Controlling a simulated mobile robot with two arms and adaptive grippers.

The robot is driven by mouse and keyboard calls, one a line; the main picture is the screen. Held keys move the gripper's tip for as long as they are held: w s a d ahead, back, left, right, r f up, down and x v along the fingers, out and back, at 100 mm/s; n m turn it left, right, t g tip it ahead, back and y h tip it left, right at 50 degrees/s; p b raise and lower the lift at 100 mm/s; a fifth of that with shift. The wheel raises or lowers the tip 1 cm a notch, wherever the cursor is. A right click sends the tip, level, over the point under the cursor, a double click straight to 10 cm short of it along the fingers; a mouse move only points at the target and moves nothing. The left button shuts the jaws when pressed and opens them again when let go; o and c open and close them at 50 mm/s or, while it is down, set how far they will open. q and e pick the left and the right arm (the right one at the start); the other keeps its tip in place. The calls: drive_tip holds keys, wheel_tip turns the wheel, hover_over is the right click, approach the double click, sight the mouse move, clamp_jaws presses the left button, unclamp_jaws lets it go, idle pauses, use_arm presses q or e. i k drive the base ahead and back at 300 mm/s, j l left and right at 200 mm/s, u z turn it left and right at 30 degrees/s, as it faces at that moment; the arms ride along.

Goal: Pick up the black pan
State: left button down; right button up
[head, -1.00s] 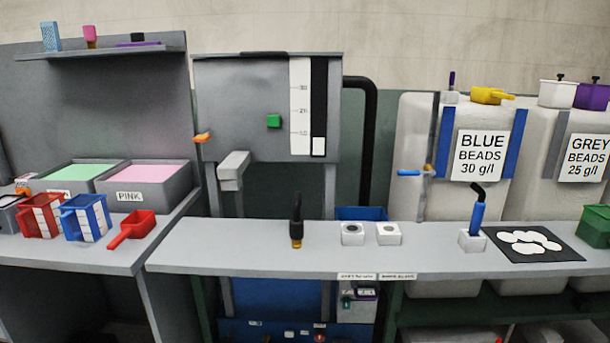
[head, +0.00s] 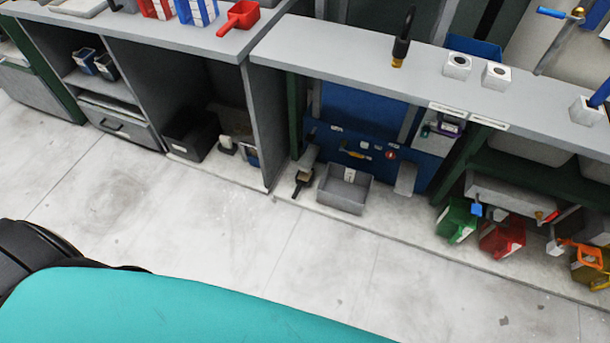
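No thing is plainly a black pan. In the head view a small dark item with a handle (head: 302,182) lies on the floor left of a grey tray; it may be a pan or a brush. Another low black item (head: 227,149) with a pale thing on it sits on the floor of the left bench's open bay, partly in shadow. A black open box (head: 191,134) stands beside it. Neither of my grippers shows in the head view.
The grey tray (head: 344,188) stands on the floor under the middle bench (head: 330,55). A green jug (head: 457,220) and a red jug (head: 502,236) stand below the right shelf. The pale floor (head: 180,215) before the benches is clear.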

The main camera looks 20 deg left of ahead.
sight(302, 178)
drive_tip(key=u, duration=1.55)
drive_tip(key=i+z, duration=0.1)
drive_tip(key=z, duration=0.4)
drive_tip(key=i+j+z, duration=0.1)
drive_tip(key=z, duration=0.35)
drive_tip(key=j+z, duration=0.2)
drive_tip(key=z, duration=0.3)
drive_tip(key=i+j+z, duration=0.3)
drive_tip(key=j, duration=0.45)
drive_tip(key=j+z, duration=0.25)
drive_tip(key=j, duration=0.5)
drive_tip(key=i+j+z, duration=0.1)
drive_tip(key=j+z, duration=0.2)
drive_tip(key=j, duration=0.55)
